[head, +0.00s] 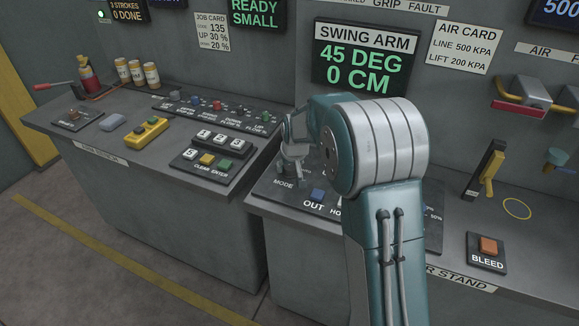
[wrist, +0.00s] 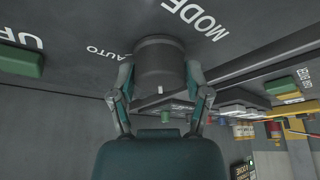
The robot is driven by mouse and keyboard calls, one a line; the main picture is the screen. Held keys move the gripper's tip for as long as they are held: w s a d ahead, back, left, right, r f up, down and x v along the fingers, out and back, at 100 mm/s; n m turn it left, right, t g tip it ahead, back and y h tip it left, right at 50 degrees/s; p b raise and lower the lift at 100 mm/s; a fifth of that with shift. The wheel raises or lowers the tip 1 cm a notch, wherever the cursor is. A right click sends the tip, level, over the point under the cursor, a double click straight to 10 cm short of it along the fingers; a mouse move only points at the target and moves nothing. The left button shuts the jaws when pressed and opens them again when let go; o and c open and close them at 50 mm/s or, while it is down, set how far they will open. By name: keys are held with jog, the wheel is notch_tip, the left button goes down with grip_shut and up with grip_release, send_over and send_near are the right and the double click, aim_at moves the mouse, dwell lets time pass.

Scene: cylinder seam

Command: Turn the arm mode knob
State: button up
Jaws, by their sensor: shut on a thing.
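The arm mode knob (wrist: 160,68) is a dark grey round knob on the panel, by the upside-down words MODE and AUTO in the wrist view. My gripper (wrist: 159,88) has one finger on each side of the knob and is shut on it. In the head view my gripper (head: 294,150) is over the panel just behind the MODE label, and my arm hides much of that panel. The knob's pointer setting cannot be made out.
The swing arm display (head: 353,67) reads 45 DEG, 0 CM. A blue OUT button (head: 318,194) is close to my gripper. A green button (wrist: 18,62) shows by UP. The BLEED button (head: 488,245) is at right, and a keypad (head: 214,150) at left.

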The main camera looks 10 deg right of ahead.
jog(key=m, duration=0.1)
jog(key=m+h, duration=0.1)
jog(key=m, duration=0.2)
jog(key=shift+s+f+h, duration=0.1)
jog(key=shift+f+h, duration=0.15)
jog(key=shift+h, duration=0.15)
jog(key=shift+m+g+h, duration=0.5)
jog(key=shift+m+h, duration=0.1)
jog(key=shift+m, duration=1.2)
jog(key=o, duration=1.2)
jog(key=shift+f, duration=0.1)
jog(key=shift+a, duration=0.1)
jog(key=shift+r, duration=0.25)
